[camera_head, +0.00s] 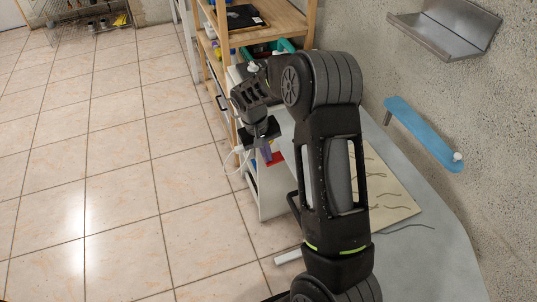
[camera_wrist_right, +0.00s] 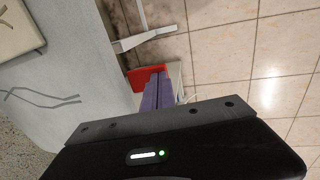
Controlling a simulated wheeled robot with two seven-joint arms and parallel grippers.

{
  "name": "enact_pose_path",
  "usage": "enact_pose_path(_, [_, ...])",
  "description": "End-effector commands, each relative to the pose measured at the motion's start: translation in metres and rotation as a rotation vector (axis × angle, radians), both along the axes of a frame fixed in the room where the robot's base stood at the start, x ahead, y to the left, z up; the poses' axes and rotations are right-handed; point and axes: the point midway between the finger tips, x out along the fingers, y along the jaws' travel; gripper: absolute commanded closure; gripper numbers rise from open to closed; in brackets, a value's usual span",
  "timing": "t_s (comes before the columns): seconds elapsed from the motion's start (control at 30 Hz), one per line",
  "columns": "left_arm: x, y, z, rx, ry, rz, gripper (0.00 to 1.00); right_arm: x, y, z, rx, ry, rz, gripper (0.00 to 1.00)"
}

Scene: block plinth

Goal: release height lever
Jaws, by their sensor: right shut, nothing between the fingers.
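My right gripper (camera_head: 268,158) hangs at the left edge of the grey table, its purple fingers pointing down. The fingers are together and empty; they also show in the right wrist view (camera_wrist_right: 158,92). A red piece (camera_head: 275,159) shows just beside and behind the fingertips, and in the wrist view the red piece (camera_wrist_right: 146,76) is partly hidden by the fingers. I cannot tell whether they touch. No height lever can be clearly made out, and I cannot tell whether the red piece is part of it. My left gripper is not in view.
The grey table (camera_head: 440,262) carries a beige board (camera_head: 392,197) with dark cords. A wooden shelf (camera_head: 284,22) with items stands behind my right arm. A blue wall shelf (camera_head: 424,134) and a metal wall shelf (camera_head: 447,30) are at right. The tiled floor (camera_head: 110,190) at left is clear.

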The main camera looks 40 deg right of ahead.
Motion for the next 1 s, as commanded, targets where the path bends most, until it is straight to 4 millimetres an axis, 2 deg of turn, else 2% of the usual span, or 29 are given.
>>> enact_pose_path(0.03, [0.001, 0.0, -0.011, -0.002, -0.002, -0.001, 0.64, 0.002, 0.004, -0.009, -0.035, 0.012, 0.008, 1.0])
enact_pose_path(0.5, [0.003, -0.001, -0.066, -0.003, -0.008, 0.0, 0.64, 0.002, 0.006, -0.036, -0.441, 0.14, 0.004, 1.0])
enact_pose_path(0.6, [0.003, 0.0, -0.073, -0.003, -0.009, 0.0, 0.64, 0.001, 0.004, -0.039, -0.44, 0.138, -0.002, 1.0])
enact_pose_path(1.0, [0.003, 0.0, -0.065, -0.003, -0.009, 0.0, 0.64, 0.001, 0.004, -0.03, -0.436, 0.139, -0.001, 1.0])
